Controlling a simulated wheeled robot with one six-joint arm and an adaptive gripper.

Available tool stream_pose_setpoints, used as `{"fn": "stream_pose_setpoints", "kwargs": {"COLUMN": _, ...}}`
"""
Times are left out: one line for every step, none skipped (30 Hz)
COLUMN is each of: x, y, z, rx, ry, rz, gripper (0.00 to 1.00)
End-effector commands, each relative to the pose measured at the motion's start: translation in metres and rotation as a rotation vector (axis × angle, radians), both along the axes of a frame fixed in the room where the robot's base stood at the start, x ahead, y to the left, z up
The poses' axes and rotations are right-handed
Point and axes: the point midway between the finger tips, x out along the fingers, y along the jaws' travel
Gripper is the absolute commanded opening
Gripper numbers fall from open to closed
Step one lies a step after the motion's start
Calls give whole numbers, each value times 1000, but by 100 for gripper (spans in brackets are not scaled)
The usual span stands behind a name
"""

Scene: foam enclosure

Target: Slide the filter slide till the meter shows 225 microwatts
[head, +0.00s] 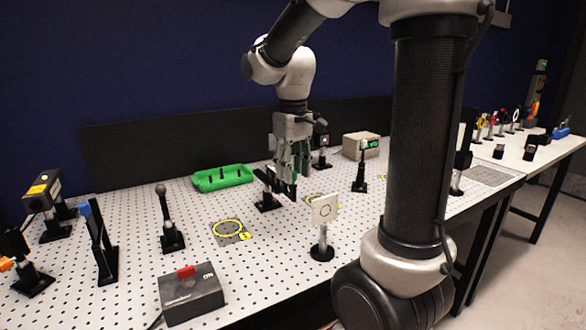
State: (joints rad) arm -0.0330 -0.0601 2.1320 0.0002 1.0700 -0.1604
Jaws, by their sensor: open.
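My gripper (291,180) hangs open, pointing down above the middle of the perforated bench. Just left of and below it, a dark slide-like part on a stand (267,204) is partly hidden by the fingers. I cannot tell whether this is the filter slide, or whether the fingers touch it.
A white target card on a post (324,209) stands in front of the gripper. A green tray (222,177) lies behind left, a beige box (361,145) behind right. A control box with a red switch (191,292) is at the front left. Several optics stand at left.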

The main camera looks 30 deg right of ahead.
Motion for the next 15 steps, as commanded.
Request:
{"fn": "stream_pose_setpoints", "kwargs": {"x": 0, "y": 0, "z": -1, "rx": 0, "ry": -1, "rz": 0, "gripper": 41}}
{"fn": "stream_pose_setpoints", "kwargs": {"x": 0, "y": 0, "z": -1, "rx": 0, "ry": -1, "rz": 0, "gripper": 41}}
{"fn": "stream_pose_setpoints", "kwargs": {"x": 0, "y": 0, "z": -2, "rx": 0, "ry": -1, "rz": 0, "gripper": 41}}
{"fn": "stream_pose_setpoints", "kwargs": {"x": 0, "y": 0, "z": -1, "rx": 0, "ry": -1, "rz": 0, "gripper": 41}}
{"fn": "stream_pose_setpoints", "kwargs": {"x": 0, "y": 0, "z": -1, "rx": 0, "ry": -1, "rz": 0, "gripper": 41}}
{"fn": "stream_pose_setpoints", "kwargs": {"x": 0, "y": 0, "z": -1, "rx": 0, "ry": -1, "rz": 0, "gripper": 41}}
{"fn": "stream_pose_setpoints", "kwargs": {"x": 0, "y": 0, "z": -1, "rx": 0, "ry": -1, "rz": 0, "gripper": 41}}
{"fn": "stream_pose_setpoints", "kwargs": {"x": 0, "y": 0, "z": -1, "rx": 0, "ry": -1, "rz": 0, "gripper": 37}}
{"fn": "stream_pose_setpoints", "kwargs": {"x": 0, "y": 0, "z": -1, "rx": 0, "ry": -1, "rz": 0, "gripper": 30}}
{"fn": "stream_pose_setpoints", "kwargs": {"x": 0, "y": 0, "z": -1, "rx": 0, "ry": -1, "rz": 0, "gripper": 24}}
{"fn": "stream_pose_setpoints", "kwargs": {"x": 0, "y": 0, "z": -1, "rx": 0, "ry": -1, "rz": 0, "gripper": 19}}
{"fn": "stream_pose_setpoints", "kwargs": {"x": 0, "y": 0, "z": -1, "rx": 0, "ry": -1, "rz": 0, "gripper": 12}}
{"fn": "stream_pose_setpoints", "kwargs": {"x": 0, "y": 0, "z": -1, "rx": 0, "ry": -1, "rz": 0, "gripper": 6}}
{"fn": "stream_pose_setpoints", "kwargs": {"x": 0, "y": 0, "z": -1, "rx": 0, "ry": -1, "rz": 0, "gripper": 1}}
{"fn": "stream_pose_setpoints", "kwargs": {"x": 0, "y": 0, "z": -1, "rx": 0, "ry": -1, "rz": 0, "gripper": 0}}
